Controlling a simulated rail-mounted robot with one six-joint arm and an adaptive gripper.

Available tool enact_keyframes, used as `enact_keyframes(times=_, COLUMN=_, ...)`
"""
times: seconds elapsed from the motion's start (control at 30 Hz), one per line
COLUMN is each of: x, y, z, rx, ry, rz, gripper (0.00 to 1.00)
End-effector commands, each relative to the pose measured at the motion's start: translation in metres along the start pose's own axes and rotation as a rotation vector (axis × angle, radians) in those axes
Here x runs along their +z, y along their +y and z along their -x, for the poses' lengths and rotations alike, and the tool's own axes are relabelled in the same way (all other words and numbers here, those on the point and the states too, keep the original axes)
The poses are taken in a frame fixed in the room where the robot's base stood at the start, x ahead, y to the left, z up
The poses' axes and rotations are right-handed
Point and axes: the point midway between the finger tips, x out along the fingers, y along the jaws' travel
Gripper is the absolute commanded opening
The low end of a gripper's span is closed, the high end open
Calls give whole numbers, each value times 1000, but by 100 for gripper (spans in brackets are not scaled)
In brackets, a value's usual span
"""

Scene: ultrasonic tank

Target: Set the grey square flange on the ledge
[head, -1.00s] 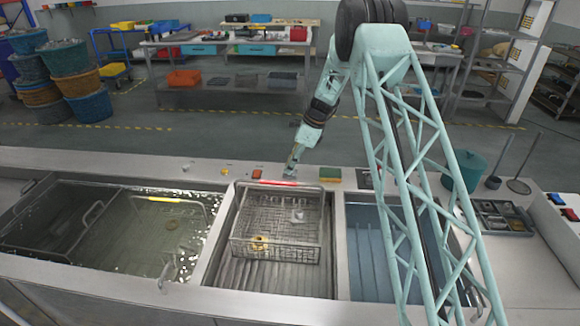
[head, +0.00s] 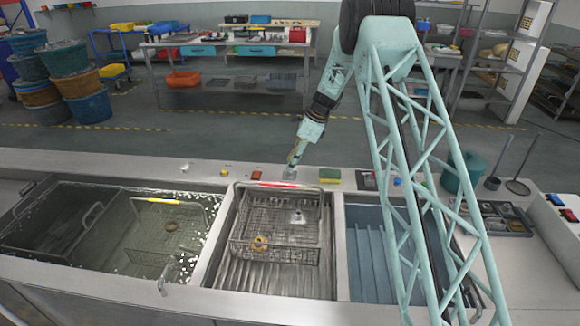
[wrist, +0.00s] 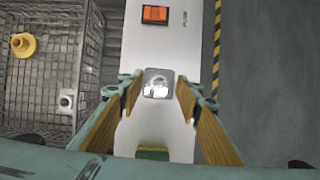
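The grey square flange (wrist: 158,84) lies flat on the pale ledge (wrist: 160,50), near its middle across. In the head view the flange (head: 289,172) is a small grey patch on the ledge behind the middle tank. My gripper (wrist: 157,88) is open, its two fingers apart on either side of the flange in the wrist view, with nothing held. In the head view my gripper (head: 293,160) is just above the flange. The wire basket (head: 232,235) with a red handle holds a brass flanged part (head: 259,244) and a smaller pale grey part (head: 298,218).
A red switch (head: 257,174) and a green-yellow sponge (head: 330,176) sit on the ledge on either side of the flange. The left tank (head: 105,265) holds liquid and a yellow-handled basket. A blue-grey tank (head: 368,245) is at right. A parts tray (head: 500,218) stands further right.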

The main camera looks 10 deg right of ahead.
Motion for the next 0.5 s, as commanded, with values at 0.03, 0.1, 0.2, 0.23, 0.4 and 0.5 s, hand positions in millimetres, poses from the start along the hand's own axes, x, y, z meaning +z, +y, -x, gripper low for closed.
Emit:
enact_keyframes(times=0.03, x=0, y=0, z=8, rx=-1, ry=0, rz=0, gripper=32)
enact_keyframes(times=0.1, x=0, y=0, z=18, rx=-1, ry=0, rz=0, gripper=32)
enact_keyframes(times=0.2, x=0, y=-1, z=34, rx=-2, ry=0, rz=0, gripper=32)
enact_keyframes(times=0.23, x=0, y=0, z=38, rx=-1, ry=0, rz=0, gripper=32)
enact_keyframes(times=0.4, x=0, y=-1, z=62, rx=-2, ry=0, rz=-1, gripper=32)
enact_keyframes(times=0.5, x=0, y=0, z=73, rx=0, ry=0, rz=0, gripper=32)
